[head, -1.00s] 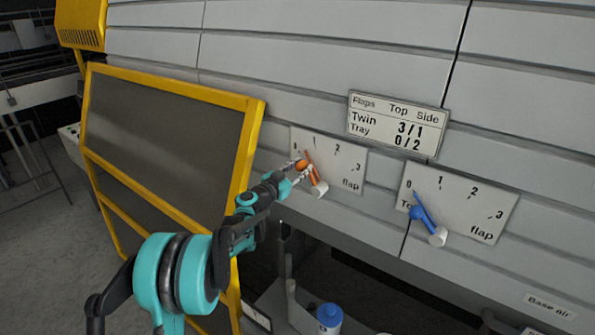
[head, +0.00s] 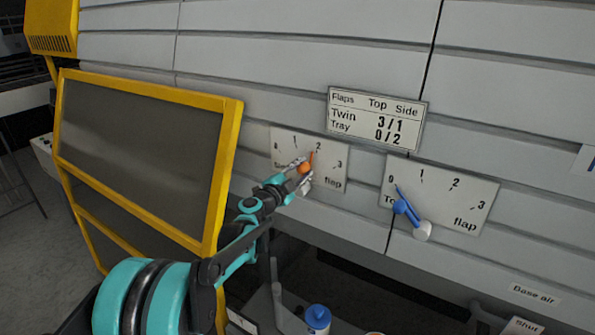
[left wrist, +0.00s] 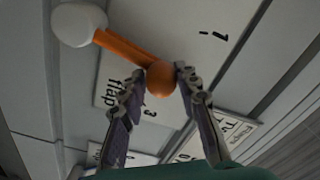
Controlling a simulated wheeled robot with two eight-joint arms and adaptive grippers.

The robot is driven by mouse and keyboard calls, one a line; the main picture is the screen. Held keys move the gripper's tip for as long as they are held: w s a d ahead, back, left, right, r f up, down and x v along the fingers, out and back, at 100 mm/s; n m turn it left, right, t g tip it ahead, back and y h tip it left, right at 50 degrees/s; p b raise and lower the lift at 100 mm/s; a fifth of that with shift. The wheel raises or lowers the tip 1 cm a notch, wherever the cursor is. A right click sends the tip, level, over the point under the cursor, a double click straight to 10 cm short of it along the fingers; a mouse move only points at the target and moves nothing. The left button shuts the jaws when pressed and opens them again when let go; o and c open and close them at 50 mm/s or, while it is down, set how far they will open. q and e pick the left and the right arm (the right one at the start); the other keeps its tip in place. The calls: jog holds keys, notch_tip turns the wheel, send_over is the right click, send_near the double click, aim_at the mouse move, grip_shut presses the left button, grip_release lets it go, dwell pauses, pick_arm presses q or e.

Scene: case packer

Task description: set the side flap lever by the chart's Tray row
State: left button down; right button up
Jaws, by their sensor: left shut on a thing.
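The orange lever (head: 310,157) is on the left dial plate (head: 335,173), marked 0 to 3 and "flap"; the rest of its label is covered. Its tip points close to the 2. My left gripper (head: 304,170) is shut on the lever's orange ball knob, which shows between the fingertips in the left wrist view (left wrist: 160,78). The white pivot (left wrist: 79,25) also shows there. The chart (head: 375,119) reads Tray 0/2 under Top and Side. The blue lever (head: 406,207) on the right plate (head: 462,200) points to 0. My right gripper is out of view.
A yellow-framed dark panel (head: 233,140) stands left of the plates, close beside my left arm. A blue-capped bottle (head: 318,316) stands below in the open bay.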

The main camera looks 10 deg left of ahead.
pick_arm(q)
jog(key=shift+d+m, duration=0.1)
jog(key=shift+m, duration=0.2)
jog(key=shift+s, duration=0.1)
jog(key=c, duration=1.2)
grip_release()
jog(key=shift+o, duration=0.2)
jog(key=shift+s, duration=0.1)
jog(key=shift+s, duration=0.25)
jog(key=v, duration=1.1)
jog(key=shift+a, duration=0.2)
